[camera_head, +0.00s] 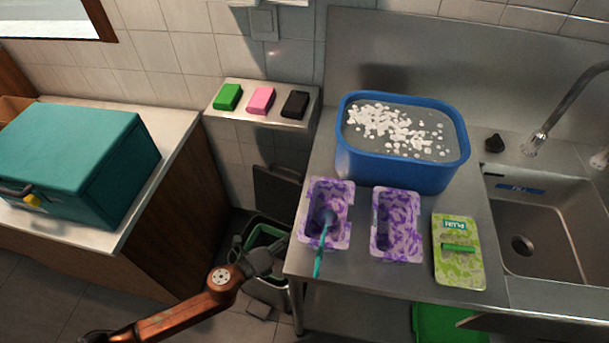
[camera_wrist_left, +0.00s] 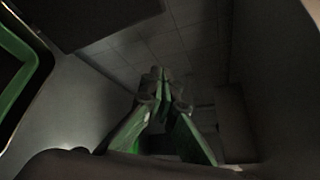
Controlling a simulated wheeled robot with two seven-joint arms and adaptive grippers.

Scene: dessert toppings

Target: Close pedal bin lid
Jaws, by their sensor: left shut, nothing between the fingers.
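The pedal bin (camera_head: 270,290) stands on the floor between the wooden cabinet and the steel counter. Its dark lid (camera_head: 277,192) is raised, leaning near the wall behind, and a green inner rim shows in the opening. In the left wrist view the bin's green-edged rim (camera_wrist_left: 42,75) is at the left, and a dark panel that looks like the lid (camera_wrist_left: 85,18) is at the top. My left gripper (camera_head: 283,244) is at the bin's right side, close to the counter edge. Its fingers (camera_wrist_left: 160,82) are shut and empty. Contact with the lid cannot be told. My right gripper is out of view.
The steel counter (camera_head: 342,268) overhangs close to my left gripper; a leg stands beside the bin. On it are a blue tub (camera_head: 395,172), two purple-patterned containers (camera_head: 395,240) and a green package (camera_head: 458,270). A teal box (camera_head: 75,165) is on the left cabinet.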

